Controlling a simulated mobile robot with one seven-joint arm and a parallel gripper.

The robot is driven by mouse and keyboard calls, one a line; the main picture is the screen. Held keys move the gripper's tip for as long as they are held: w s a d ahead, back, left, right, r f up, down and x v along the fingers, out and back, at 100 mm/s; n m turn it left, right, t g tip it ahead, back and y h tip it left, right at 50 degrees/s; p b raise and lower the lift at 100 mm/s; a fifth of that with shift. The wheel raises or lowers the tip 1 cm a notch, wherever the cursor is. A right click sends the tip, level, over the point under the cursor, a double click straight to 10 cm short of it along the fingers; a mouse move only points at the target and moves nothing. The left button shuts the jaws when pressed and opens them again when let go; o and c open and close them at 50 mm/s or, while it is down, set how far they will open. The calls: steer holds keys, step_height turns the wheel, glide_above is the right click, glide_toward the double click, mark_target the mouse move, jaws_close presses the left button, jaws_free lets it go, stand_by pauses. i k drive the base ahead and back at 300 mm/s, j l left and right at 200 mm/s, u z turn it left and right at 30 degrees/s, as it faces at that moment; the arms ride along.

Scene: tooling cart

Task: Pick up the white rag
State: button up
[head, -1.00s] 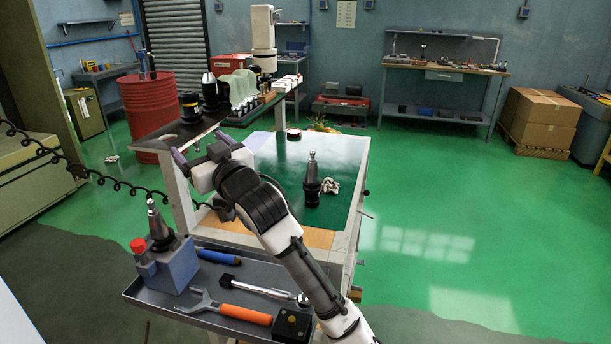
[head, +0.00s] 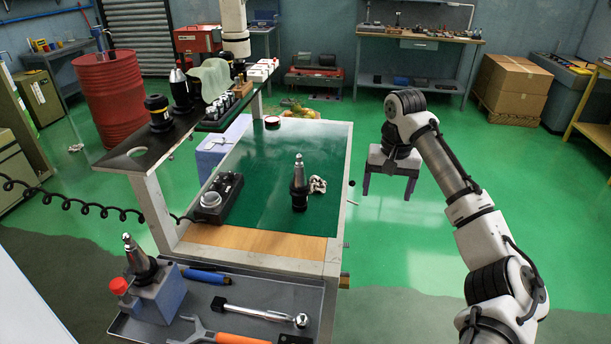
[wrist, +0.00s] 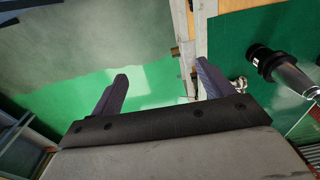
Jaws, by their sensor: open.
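The white rag (head: 318,184) is a small crumpled cloth on the green top of the cart (head: 262,196), near its right edge. It lies close to the right side of a dark tool holder (head: 299,188) with a metal tip, standing upright. In the wrist view the rag (wrist: 239,84) is partly visible between the right finger and the tool holder (wrist: 272,66). My gripper (head: 387,193) is open and empty, pointing down beyond the cart's right edge, to the right of the rag. In the wrist view the spread fingers (wrist: 162,70) have green floor between them.
A black block with a round part (head: 217,198) sits on the cart top's left. A grey tool tray (head: 255,293) is in front. The floor right of the cart is open.

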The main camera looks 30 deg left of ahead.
mark_target(315, 186)
steer(key=i+j, duration=0.1)
steer(key=j, duration=0.35)
steer(key=i+j, duration=0.15)
steer(key=j, duration=0.3)
steer(key=i+j, duration=0.1)
steer(key=j, duration=0.35)
